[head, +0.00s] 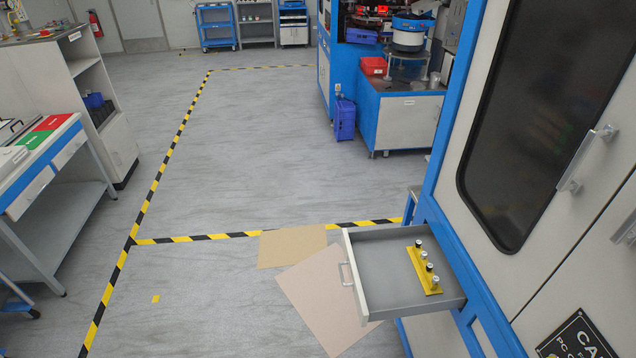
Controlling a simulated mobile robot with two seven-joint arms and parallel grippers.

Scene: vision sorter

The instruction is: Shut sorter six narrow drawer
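The narrow drawer (388,256) is pulled out from the blue and white sorter cabinet (446,172) at the lower right. It is grey inside, with a pale front and a metal handle (347,275) facing left. A yellow holder (424,271) with several small black and silver pieces stands in it. Neither of my grippers is in view, and nothing touches the drawer handle.
Two flat cardboard sheets (322,297) lie on the floor under and beside the drawer. A workbench (35,170) stands at the left. Blue machines (405,115) stand farther back. The grey floor between, marked with yellow-black tape, is mostly clear.

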